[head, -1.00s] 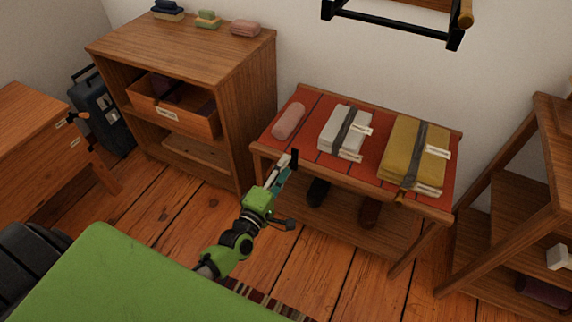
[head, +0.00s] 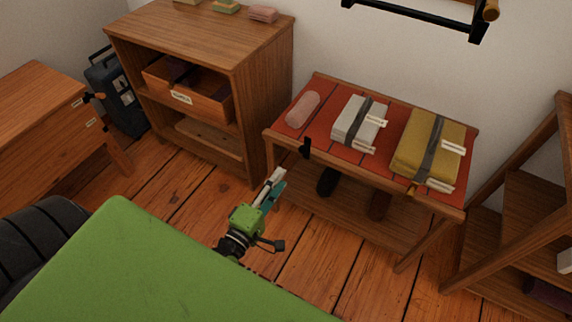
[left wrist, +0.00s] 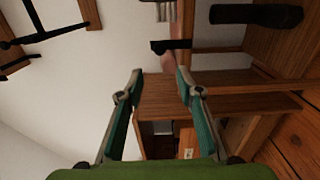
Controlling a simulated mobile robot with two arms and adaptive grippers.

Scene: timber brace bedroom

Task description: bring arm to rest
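My left gripper (head: 274,182) is in front of the near left end of the red-topped bench, below its top, with open floor around it. It also shows in the left wrist view (left wrist: 160,74), where its two teal-padded fingers stand apart with nothing between them. The green body of my left arm is behind it. My right gripper is in neither view.
The bench (head: 362,205) bears a pink roll (head: 302,109), a grey strapped bundle (head: 350,118) and a yellow strapped bundle (head: 410,150). A small black piece (head: 306,148) is at its front edge. A cabinet (head: 262,105) stands left, shelving (head: 480,225) right.

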